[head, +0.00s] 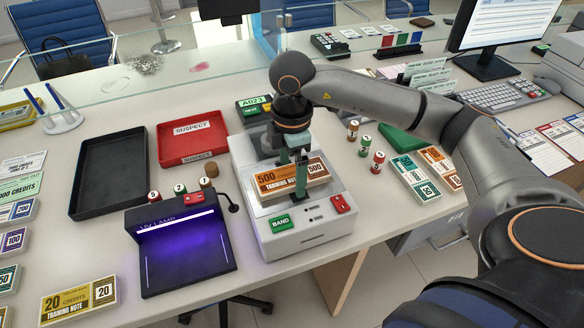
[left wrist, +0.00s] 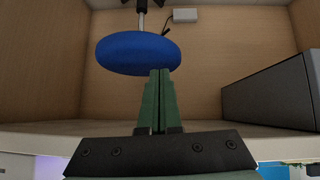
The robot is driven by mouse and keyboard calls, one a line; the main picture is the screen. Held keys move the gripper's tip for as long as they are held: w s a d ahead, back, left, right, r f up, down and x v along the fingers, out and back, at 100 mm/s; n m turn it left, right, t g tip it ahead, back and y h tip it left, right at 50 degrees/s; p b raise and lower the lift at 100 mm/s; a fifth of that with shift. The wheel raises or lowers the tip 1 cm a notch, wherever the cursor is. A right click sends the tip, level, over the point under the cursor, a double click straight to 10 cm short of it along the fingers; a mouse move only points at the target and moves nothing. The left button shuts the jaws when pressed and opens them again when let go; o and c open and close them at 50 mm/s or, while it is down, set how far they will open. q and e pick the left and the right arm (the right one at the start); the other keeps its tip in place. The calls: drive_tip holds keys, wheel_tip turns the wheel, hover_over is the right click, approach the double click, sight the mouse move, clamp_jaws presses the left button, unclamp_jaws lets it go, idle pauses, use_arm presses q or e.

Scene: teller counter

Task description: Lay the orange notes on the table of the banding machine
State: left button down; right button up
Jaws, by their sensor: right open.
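The banding machine (head: 312,228) is a light grey box with a green BAND button and a red switch, in the middle of the head view. The orange notes (head: 318,171), a stack marked 500, lie flat on the machine's table. My right gripper (head: 294,175) reaches down from above with its green fingers on either side of the stack. It is open, and the fingers are close to the notes; I cannot tell whether they touch. My left gripper (left wrist: 159,100) shows only in the left wrist view, with its green fingers together and nothing between them.
A UV lamp unit (head: 184,256) stands left of the machine, with a red SUSPECT tray (head: 190,158) and a black tray (head: 88,165) behind it. More note stacks lie at left and right. A blue stool seat (left wrist: 138,53) is below the counter in the left wrist view.

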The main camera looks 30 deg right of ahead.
sight(292, 175)
use_arm(q)
drive_tip(key=shift+s+a+r+p, duration=0.25)
drive_tip(key=shift+s+a+p, duration=0.05)
drive_tip(key=shift+a+p, duration=0.35)
use_arm(e)
wheel_tip(292, 175, up, 12)
use_arm(q)
drive_tip(key=shift+d+r, duration=0.15)
drive_tip(key=shift+d, duration=0.05)
